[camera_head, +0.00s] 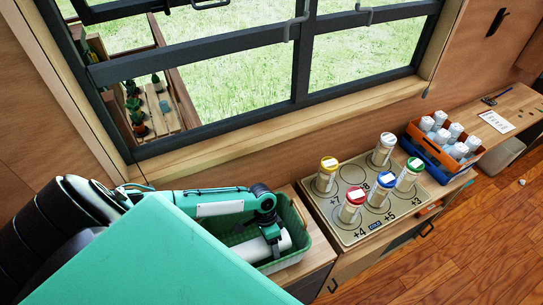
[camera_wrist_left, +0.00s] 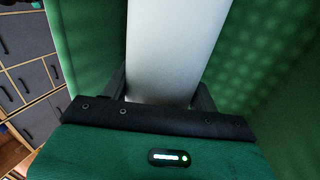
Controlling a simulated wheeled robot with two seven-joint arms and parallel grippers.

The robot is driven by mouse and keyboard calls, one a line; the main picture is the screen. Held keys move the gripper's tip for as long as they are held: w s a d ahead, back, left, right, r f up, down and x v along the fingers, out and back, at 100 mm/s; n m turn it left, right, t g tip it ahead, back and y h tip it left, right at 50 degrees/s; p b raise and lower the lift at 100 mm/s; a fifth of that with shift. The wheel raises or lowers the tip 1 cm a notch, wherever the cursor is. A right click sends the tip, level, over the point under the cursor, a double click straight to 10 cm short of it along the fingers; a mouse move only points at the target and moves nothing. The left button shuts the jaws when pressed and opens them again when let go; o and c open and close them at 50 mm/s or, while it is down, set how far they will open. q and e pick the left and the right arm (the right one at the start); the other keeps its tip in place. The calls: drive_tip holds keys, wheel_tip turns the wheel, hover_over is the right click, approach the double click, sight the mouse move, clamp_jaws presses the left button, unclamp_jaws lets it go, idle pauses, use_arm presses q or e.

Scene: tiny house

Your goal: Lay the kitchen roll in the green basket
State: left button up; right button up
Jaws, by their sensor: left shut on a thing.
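The kitchen roll (camera_head: 252,250) is a white cylinder lying inside the green basket (camera_head: 301,240) in the head view. My left gripper (camera_head: 272,232) reaches down into the basket and is shut on the roll. In the left wrist view the roll (camera_wrist_left: 172,45) stands between the two fingers of my left gripper (camera_wrist_left: 160,97), with the green walls of the basket (camera_wrist_left: 268,70) on both sides. Whether the roll touches the basket floor is hidden. My right gripper does not show.
The basket stands on a wooden counter below a window (camera_head: 290,60). Right of it is a board (camera_head: 345,236) with several colour-capped cylinders. Beyond are an orange and blue crate (camera_head: 425,148) of white cans and a paper sheet (camera_head: 496,122). My teal body part covers the lower left.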

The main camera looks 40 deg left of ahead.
use_arm(q)
drive_tip(key=o, duration=1.1)
drive_tip(key=shift+w+a+r+b, duration=0.15)
drive_tip(key=shift+a+r+b, duration=0.15)
drive_tip(key=shift+r, duration=0.15)
drive_tip(key=b+v, duration=0.4)
drive_tip(key=v, duration=0.8)
drive_tip(key=shift+r, duration=0.35)
drive_tip(key=shift+w, duration=0.1)
